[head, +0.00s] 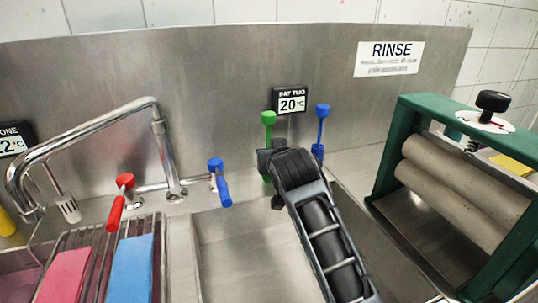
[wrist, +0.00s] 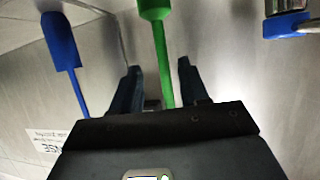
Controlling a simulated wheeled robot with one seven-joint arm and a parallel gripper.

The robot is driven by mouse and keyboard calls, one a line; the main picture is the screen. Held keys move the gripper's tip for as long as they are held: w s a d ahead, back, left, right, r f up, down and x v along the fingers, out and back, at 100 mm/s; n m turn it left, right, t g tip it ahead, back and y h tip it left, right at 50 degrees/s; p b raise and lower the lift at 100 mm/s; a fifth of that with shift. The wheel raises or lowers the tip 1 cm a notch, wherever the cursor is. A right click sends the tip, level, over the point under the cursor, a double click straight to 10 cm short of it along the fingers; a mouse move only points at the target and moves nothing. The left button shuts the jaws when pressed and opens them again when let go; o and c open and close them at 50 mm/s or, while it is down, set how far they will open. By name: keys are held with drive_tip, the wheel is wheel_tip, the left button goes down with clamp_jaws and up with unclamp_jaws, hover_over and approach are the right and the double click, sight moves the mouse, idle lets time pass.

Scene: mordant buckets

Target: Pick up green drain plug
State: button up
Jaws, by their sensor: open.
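The green drain plug (head: 268,119) stands upright against the steel back panel, just left of the display; its lower stem is partly hidden behind my gripper (head: 267,163). In the wrist view the thin stem of the green plug (wrist: 162,60) runs between the two dark fingers of my gripper (wrist: 157,72). The fingers are open, with a visible gap on both sides of the stem. Whether the stem is fully inside the jaws in depth is hard to tell.
A similar blue plug (head: 321,112) stands close to the right, also in the wrist view (wrist: 62,45). A blue tap handle (head: 220,184) is to the left. The green-framed roller wringer (head: 455,190) stands at right. A drying rack (head: 98,262) holds pink and blue pieces.

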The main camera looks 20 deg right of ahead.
drive_tip(key=shift+a+p+x, duration=0.2)
drive_tip(key=shift+p+x, duration=0.3)
drive_tip(key=shift+x, duration=2.55)
clamp_jaws()
